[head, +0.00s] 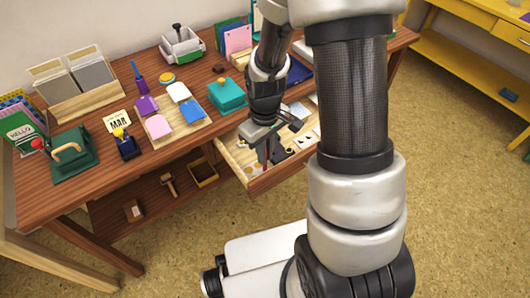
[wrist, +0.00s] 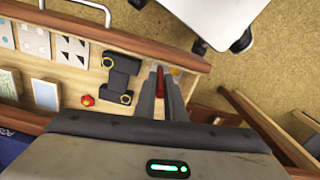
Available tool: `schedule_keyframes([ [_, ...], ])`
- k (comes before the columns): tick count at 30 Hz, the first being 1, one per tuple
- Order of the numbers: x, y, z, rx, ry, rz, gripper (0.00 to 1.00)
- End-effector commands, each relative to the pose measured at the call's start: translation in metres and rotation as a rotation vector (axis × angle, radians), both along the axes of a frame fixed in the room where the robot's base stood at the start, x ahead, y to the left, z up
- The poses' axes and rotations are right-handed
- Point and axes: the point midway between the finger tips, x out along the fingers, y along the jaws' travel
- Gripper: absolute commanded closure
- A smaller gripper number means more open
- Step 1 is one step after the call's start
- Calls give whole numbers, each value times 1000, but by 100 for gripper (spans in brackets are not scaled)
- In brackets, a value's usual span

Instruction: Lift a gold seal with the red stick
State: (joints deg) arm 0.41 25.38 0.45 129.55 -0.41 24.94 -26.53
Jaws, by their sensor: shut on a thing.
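My gripper (wrist: 160,85) is shut on the red stick (wrist: 161,90), which shows as a narrow red strip between the two grey fingers in the wrist view. In the head view my gripper (head: 266,160) points down over the open drawer (head: 262,186) at the front of the desk. Small gold-coloured pieces (head: 256,169) lie in the drawer close to the fingertips. They are too small to tell apart. In the wrist view the fingers hide the drawer floor below them, so I cannot tell whether the stick touches a gold seal.
In the wrist view a black piece with gold rings (wrist: 120,76), a small red piece (wrist: 87,100) and several patterned cards (wrist: 34,40) lie in the drawer to the left. The drawer's wooden front (wrist: 140,40) is close by. The desk top (head: 85,185) holds inkpads and stationery.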

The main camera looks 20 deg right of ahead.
Motion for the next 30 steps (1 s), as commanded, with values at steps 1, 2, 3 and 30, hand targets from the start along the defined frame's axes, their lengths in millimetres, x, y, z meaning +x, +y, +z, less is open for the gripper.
schedule_keyframes([
  [1, -1, 0, -2, 0, 3, 0, 100],
  [2, -1, 0, -2, 0, 4, 0, 100],
  [3, -1, 0, -2, 0, 4, 0, 100],
  [30, -1, 0, 65, 0, 1, 1, 100],
])
